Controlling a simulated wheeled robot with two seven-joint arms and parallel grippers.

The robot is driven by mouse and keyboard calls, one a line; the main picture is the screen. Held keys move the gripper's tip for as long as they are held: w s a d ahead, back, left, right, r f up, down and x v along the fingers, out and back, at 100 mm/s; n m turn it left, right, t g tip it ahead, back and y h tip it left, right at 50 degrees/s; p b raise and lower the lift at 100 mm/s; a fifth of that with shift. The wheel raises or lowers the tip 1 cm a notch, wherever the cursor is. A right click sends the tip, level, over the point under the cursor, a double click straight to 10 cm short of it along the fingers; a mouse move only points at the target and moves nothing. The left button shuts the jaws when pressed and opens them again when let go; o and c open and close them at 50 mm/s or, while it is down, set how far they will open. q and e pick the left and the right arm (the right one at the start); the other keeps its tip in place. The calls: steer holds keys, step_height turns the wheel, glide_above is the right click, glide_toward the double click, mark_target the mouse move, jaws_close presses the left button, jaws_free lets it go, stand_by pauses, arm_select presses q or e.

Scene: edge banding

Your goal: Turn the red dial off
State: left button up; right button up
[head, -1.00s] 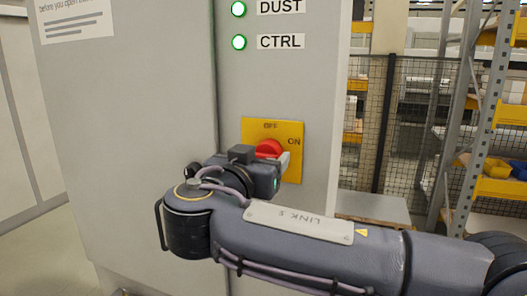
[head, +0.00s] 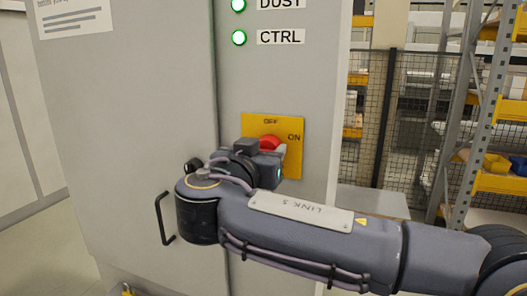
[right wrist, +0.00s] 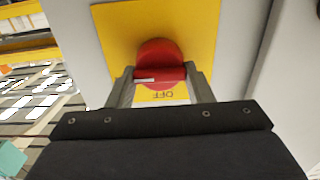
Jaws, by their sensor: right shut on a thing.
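The red dial (head: 269,142) sits on a yellow plate (head: 292,166) on the grey cabinet. In the head view, OFF is above the dial and ON to its upper right. My right gripper (head: 277,153) is at the dial and hides its lower part. In the right wrist view, the gripper (right wrist: 160,76) is shut on the handle of the dial (right wrist: 157,54), one finger at each end. A white mark lies on the left half of the handle, and OFF reads upside down below it. ON is not visible there. My left gripper is not in view.
Green DUST (head: 239,5) and CTRL (head: 239,38) lamps glow above the plate. A paper notice (head: 75,18) is on the cabinet's left door. A mesh fence (head: 413,125) and metal shelving (head: 480,120) stand to the right.

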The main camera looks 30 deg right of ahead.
steer(key=shift+n, duration=0.3)
steer(key=n, duration=0.5)
steer(key=n+p, duration=0.1)
steer(key=n, duration=1.1)
steer(key=shift+w+a+f+p, duration=0.2)
steer(key=shift+f+p, duration=0.1)
steer(key=shift+p, duration=0.1)
steer(key=shift+n, duration=0.3)
steer(key=o, duration=1)
steer(key=b+v, duration=0.1)
steer(key=v, duration=0.6)
steer(key=shift+s+a, duration=0.25)
steer(key=shift+s, duration=0.05)
